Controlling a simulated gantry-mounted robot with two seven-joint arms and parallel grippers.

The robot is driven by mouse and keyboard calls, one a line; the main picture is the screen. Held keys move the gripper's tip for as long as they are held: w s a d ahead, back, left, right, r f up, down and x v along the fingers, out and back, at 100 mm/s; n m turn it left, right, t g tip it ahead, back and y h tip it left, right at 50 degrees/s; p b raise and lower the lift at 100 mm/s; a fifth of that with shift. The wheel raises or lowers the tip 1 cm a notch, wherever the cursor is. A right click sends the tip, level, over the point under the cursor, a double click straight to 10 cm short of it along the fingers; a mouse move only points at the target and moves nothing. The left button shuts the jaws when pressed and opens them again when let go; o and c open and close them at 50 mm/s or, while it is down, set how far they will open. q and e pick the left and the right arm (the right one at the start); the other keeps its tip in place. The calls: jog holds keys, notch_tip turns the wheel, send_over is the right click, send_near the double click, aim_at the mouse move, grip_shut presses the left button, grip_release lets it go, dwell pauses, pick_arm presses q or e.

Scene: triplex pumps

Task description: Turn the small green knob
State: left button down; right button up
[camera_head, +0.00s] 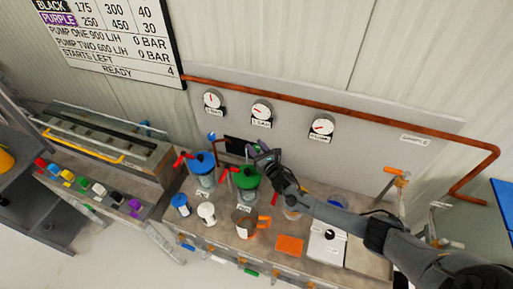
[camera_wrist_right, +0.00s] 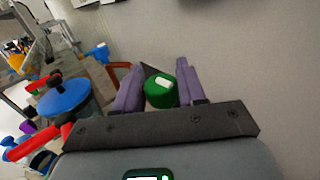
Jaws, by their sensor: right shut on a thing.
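My right gripper (camera_head: 262,155) reaches in from the right over the bench, by the backboard and just above the pump with the green lid (camera_head: 247,177). In the right wrist view its two purple fingers (camera_wrist_right: 160,75) are shut on a small green knob (camera_wrist_right: 160,94) with a white mark on top. In the head view the gripper hides this knob. My left gripper is in neither view.
A blue-lidded pump (camera_head: 202,160) with red handles stands left of the green-lidded one. A white cup (camera_head: 206,212), an orange-handled mug (camera_head: 244,222) and an orange pad (camera_head: 289,245) sit in front. Gauges (camera_head: 261,110) and a copper pipe (camera_head: 350,115) line the backboard.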

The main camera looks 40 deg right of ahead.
jog(key=shift+d+n+y, duration=0.1)
jog(key=shift+n+y, duration=0.2)
jog(key=shift+y, duration=0.2)
jog(key=n+y+b, duration=0.1)
jog(key=y, duration=0.1)
jog(key=shift+f+n+y+b, duration=0.1)
jog(key=shift+n+y+b, duration=0.3)
jog(key=n+y+b, duration=0.2)
jog(key=y+b, duration=0.1)
jog(key=n+g+y+b, duration=0.1)
jog(key=n+y+b, duration=0.1)
jog(key=y+b, duration=0.1)
jog(key=shift+f, duration=0.15)
jog(key=shift+n+g+y+b, duration=0.5)
jog(key=shift+y+b, duration=0.2)
jog(key=shift+b, duration=0.2)
jog(key=shift+r+y+b, duration=0.2)
jog(key=shift+y+b, duration=0.1)
jog(key=shift+b, duration=0.05)
jog(key=o, duration=0.9)
jog(key=shift+o, duration=0.2)
